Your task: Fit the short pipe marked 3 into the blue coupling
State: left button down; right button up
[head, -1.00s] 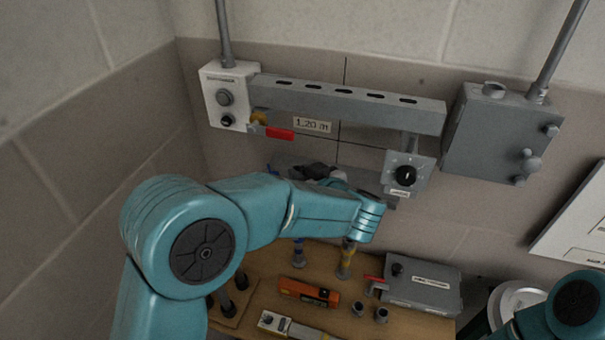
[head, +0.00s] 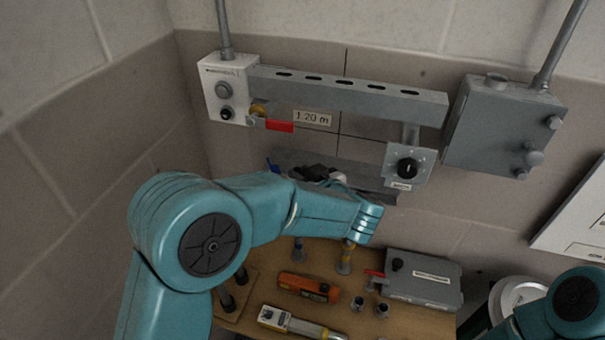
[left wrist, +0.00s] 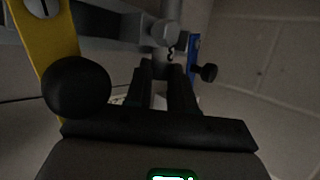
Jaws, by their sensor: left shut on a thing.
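My left gripper (left wrist: 165,85) is shut on the short pipe (left wrist: 165,52), a grey cylinder with a dark mark that looks like a 3. The pipe stands out beyond the fingertips in the left wrist view. A blue part (left wrist: 194,52), perhaps the blue coupling, shows just right of and behind the pipe; I cannot tell whether they touch. In the head view the left gripper (head: 318,173) is a dark shape behind my forearm, below the grey rail, and the pipe is hard to make out. A small blue bit (head: 272,165) shows left of it. My right gripper is out of view.
A grey slotted rail (head: 345,95) runs between a white box (head: 228,90) and a grey box (head: 503,125). A dial plate (head: 408,167) hangs close right of the gripper. A yellow bar (left wrist: 40,40) stands left in the wrist view. The wooden bench (head: 262,285) below holds tools.

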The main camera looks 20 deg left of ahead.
pick_arm(q)
jog(key=shift+f, duration=0.3)
dwell(0.4)
jog(key=shift+p, duration=0.4)
dwell(0.3)
dwell(0.7)
jog(key=c, duration=0.9)
grip_release()
jog(key=shift+r, duration=0.1)
